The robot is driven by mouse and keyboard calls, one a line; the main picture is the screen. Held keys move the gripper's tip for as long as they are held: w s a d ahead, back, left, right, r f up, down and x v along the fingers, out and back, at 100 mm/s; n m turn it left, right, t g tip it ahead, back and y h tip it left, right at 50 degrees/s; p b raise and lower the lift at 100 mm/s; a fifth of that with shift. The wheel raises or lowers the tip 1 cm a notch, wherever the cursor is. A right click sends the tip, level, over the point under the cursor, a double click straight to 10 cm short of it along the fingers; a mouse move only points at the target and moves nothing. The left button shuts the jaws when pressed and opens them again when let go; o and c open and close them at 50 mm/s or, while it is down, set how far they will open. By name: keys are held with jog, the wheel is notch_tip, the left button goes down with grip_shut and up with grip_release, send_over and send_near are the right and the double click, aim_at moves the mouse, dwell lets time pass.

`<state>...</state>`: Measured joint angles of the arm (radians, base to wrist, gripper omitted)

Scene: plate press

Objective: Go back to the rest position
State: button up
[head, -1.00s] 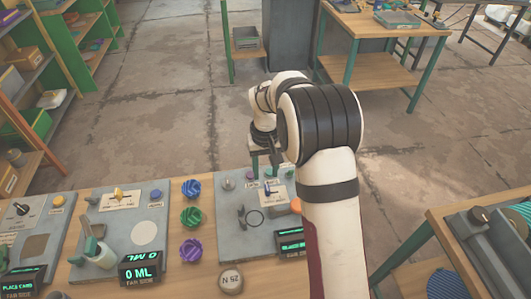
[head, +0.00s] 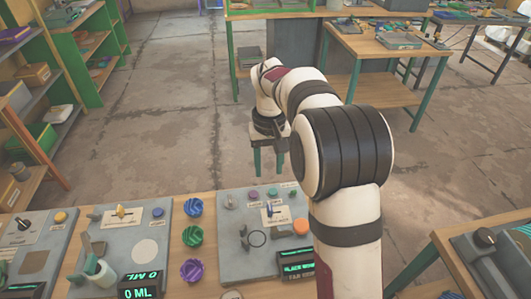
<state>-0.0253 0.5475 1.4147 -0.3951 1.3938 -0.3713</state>
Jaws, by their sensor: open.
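My gripper (head: 268,163) hangs from the arm above the back edge of the bench, with two green fingers pointing down, apart and empty. It is clear of the plate press panel (head: 233,262), a grey plate with a black ring mark, a small lever, several knobs and an orange button (head: 301,226). A lit display (head: 296,262) at its front is partly hidden by my arm. My arm covers the panel's right side.
Blue, green and purple ridged pieces (head: 193,236) stand in a column left of the panel. Another grey station (head: 147,222) with a "0 ML" display (head: 141,285) is further left. A side table (head: 455,240) stands at right. Open floor lies behind the bench.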

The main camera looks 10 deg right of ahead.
jog(key=s+r+m, duration=0.2)
jog(key=s+r, duration=0.3)
jog(key=s, duration=0.7)
jog(key=s+a+f+m+y, duration=0.1)
jog(key=s+a+f+m, duration=0.1)
jog(key=s, duration=1.6)
jog(key=shift+s+m+y, duration=0.3)
jog(key=shift+m+y, duration=0.1)
jog(key=shift+m, duration=0.2)
